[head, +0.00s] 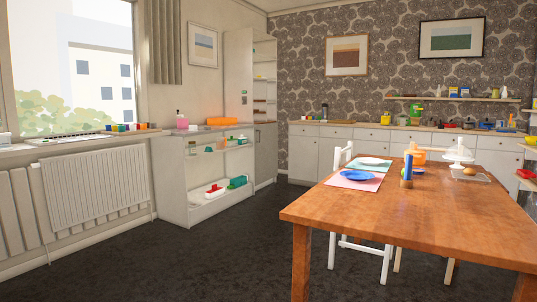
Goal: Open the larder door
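A tall white cupboard (238,80), which looks like the larder, stands in the far corner beyond the low shelf unit. Its upper front shows open shelves (264,75) with small items on them. Its lower front is a greyish door (265,153) that looks closed; a small dark handle seems to show near its top left edge, too small to be sure. I see it at a slant from across the room. My gripper is not in view.
A wooden table (420,215) with plates fills the right foreground, a white chair (340,158) at its far left side. A low white shelf unit (190,214) stands before the cupboard, a radiator (97,187) at left. Dark floor (215,255) between is clear.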

